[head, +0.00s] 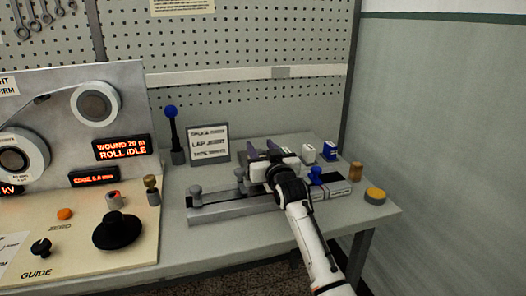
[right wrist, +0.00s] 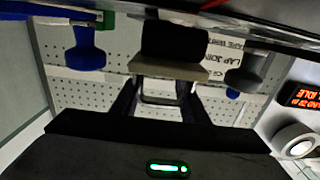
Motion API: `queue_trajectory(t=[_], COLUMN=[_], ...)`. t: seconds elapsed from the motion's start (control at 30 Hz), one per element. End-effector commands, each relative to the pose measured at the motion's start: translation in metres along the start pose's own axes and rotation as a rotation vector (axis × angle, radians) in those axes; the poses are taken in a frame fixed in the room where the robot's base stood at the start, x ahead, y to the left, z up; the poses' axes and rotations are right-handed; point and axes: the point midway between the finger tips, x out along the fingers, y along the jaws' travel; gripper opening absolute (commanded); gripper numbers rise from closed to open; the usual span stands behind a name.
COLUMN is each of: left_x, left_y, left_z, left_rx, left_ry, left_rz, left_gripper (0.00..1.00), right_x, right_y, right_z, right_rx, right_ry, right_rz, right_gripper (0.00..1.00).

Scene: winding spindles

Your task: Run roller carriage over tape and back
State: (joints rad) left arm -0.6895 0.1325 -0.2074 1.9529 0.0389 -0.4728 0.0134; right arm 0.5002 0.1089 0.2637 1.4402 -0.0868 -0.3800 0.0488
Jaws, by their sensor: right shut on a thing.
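My right gripper (head: 263,153) is over the long grey splicing rail (head: 230,210) on the bench. In the right wrist view its two dark fingers (right wrist: 158,96) are closed on the pale loop handle of the roller carriage (right wrist: 172,71), which has a black roller (right wrist: 175,40). In the head view my gripper and arm hide most of the carriage. A dark strip runs along the rail top; I cannot make out the tape itself. My left gripper is in neither view.
A grey knob (head: 196,192) stands at the rail's left end. A blue-handled tool (head: 316,175), a brown cylinder (head: 355,171) and a yellow button (head: 375,195) are to the right. A sign (head: 209,144) stands behind. The winding console (head: 100,220) is on the left.

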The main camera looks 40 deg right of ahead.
Motion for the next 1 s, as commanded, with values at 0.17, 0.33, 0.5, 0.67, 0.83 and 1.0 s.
queue_trajectory(t=[0.17,0.33,0.5,0.67,0.83,1.0], left_x=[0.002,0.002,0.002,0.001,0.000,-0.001], left_y=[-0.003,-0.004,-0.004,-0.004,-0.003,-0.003], left_z=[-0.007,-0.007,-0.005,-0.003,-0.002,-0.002], left_rx=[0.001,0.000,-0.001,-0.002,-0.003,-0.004], left_ry=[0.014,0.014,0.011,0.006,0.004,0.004], left_rz=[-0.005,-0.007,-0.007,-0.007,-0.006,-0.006], left_gripper=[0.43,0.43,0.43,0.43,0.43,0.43], right_x=[0.000,0.000,-0.003,-0.018,-0.049,-0.079], right_y=[0.000,0.000,0.000,0.000,0.000,0.000], right_z=[0.002,0.001,0.001,0.001,0.002,0.001], right_rx=[-0.001,-0.001,-0.001,-0.002,-0.001,-0.001], right_ry=[-0.004,-0.002,-0.001,-0.001,-0.002,-0.002], right_rz=[0.000,0.000,0.000,0.000,0.000,0.000], right_gripper=[0.60,0.60,0.60,0.60,0.60,0.60])
